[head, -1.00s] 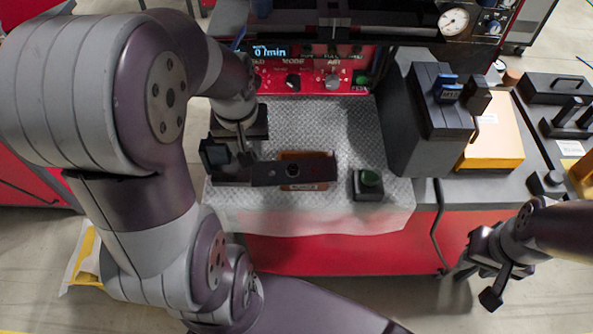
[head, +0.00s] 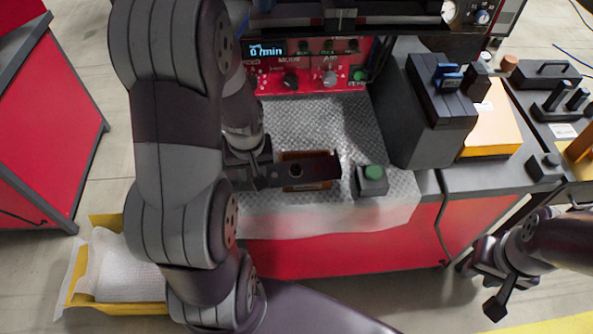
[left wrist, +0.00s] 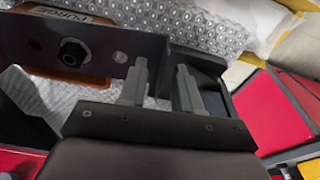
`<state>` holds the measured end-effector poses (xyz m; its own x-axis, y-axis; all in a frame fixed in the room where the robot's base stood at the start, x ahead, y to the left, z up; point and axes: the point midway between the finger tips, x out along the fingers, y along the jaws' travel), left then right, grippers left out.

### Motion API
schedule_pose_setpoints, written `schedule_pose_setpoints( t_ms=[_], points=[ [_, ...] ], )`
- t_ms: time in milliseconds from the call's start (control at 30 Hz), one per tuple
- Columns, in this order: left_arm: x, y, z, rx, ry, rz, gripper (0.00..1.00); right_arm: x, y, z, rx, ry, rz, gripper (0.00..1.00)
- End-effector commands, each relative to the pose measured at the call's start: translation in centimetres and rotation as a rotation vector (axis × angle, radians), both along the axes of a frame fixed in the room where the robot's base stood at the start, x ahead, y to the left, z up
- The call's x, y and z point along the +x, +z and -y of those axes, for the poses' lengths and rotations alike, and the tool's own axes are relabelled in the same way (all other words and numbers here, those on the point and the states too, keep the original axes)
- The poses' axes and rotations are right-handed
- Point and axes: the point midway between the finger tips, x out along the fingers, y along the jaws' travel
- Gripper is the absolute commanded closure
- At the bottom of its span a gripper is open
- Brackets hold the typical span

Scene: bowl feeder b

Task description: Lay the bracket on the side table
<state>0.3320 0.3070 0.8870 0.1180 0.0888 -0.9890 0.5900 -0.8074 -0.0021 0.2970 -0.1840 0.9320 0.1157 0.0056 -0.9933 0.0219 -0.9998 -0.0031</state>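The bracket (head: 318,168) is a dark flat bar with a round black fitting. It lies over an orange-brown block (head: 305,185) on the metal worktop. In the left wrist view the bracket (left wrist: 110,45) spans the upper left. My left gripper (left wrist: 161,70) has its two grey fingers close together on either side of the bracket's end and appears shut on it. Whether the bracket touches the block is unclear. My right gripper (head: 480,287) is empty, with fingers apart, at lower right. A red table-like unit (head: 40,120) stands at far left; I cannot tell whether it is the side table.
A green push button (head: 373,174) stands right of the bracket, with a dark grey housing (head: 430,135) beyond. The red control panel (head: 310,75) is behind. A dark counter (head: 490,175) at right carries tools. A yellow bin (head: 120,306) with white bags sits on the floor at left.

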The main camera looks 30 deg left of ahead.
Motion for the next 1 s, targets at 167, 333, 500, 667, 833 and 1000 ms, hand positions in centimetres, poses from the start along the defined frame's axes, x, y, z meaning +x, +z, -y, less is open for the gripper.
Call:
schedule_pose_setpoints(
  t_ms=[167,333,500,667,833,1000],
  points=[
    [0.0,-0.2,0.0,0.001,0.0,0.001,0.67,0.0,0.0,0.0,0.0,0.0,0.0,0.67],
    [0.0,-0.2,0.0,0.001,0.0,0.001,1.0,0.0,0.0,0.0,0.0,0.0,0.0,0.67],
    [0.1,-0.1,0.0,0.001,0.0,0.003,1.0,0.0,0.0,0.0,0.0,0.0,0.0,0.67],
    [0.1,0.1,0.0,0.001,0.0,0.003,1.0,0.0,0.1,0.0,0.0,0.0,0.0,0.67],
    [0.2,3.4,-0.1,0.003,0.001,0.008,1.0,0.0,0.9,0.0,0.0,0.0,0.0,0.67],
    [0.2,7.5,-0.1,0.002,0.001,0.008,1.0,0.0,1.5,0.0,0.0,0.0,0.0,0.67]
  ],
)
